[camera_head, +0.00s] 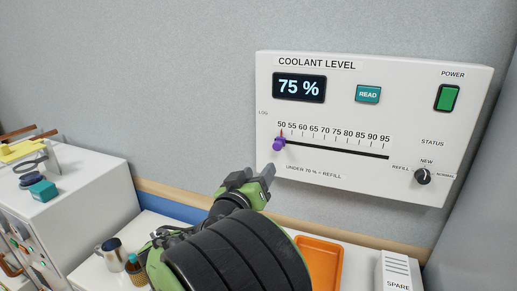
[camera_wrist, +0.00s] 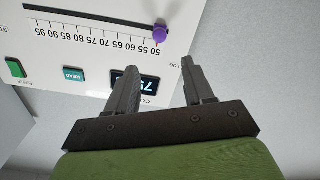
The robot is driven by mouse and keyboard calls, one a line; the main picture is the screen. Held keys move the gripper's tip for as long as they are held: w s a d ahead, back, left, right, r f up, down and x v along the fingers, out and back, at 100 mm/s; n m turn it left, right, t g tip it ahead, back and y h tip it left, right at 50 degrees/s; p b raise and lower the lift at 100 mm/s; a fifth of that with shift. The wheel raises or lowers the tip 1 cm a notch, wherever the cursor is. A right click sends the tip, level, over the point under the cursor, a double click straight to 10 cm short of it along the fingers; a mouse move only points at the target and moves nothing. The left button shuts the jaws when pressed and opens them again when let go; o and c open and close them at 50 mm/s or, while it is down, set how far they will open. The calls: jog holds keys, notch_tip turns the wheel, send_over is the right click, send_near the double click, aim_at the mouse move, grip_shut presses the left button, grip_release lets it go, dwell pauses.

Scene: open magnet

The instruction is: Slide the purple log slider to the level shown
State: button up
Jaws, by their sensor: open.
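The purple log slider (camera_head: 279,144) sits at the left end of its black track, at the 50 mark of a 50 to 95 scale on the white coolant panel (camera_head: 350,180). The display (camera_head: 299,88) reads 75 %. My gripper (camera_head: 263,177) is open and empty, below and left of the slider in the head view, apart from it. In the wrist view, which shows the panel upside down, the purple knob (camera_wrist: 160,35) lies beyond the fingertips of my gripper (camera_wrist: 160,75), between them sideways.
The panel also has a teal READ button (camera_head: 368,94), a green power switch (camera_head: 447,97) and a black status knob (camera_head: 423,176). An orange tray (camera_head: 320,262), a metal mug (camera_head: 110,250) and a SPARE box (camera_head: 397,272) stand on the counter below.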

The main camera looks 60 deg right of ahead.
aim_at(277, 147)
jog(key=d+p, duration=0.2)
jog(key=d, duration=0.3)
jog(key=w+d+p, duration=0.1)
jog(key=d+p, duration=0.1)
jog(key=d, duration=0.3)
jog(key=w+d+p, duration=0.1)
jog(key=d+p, duration=0.1)
jog(key=d, duration=0.3)
jog(key=shift+w+d+r, duration=0.1)
jog(key=shift+w+d, duration=0.1)
jog(key=shift+a, duration=0.1)
grip_shut()
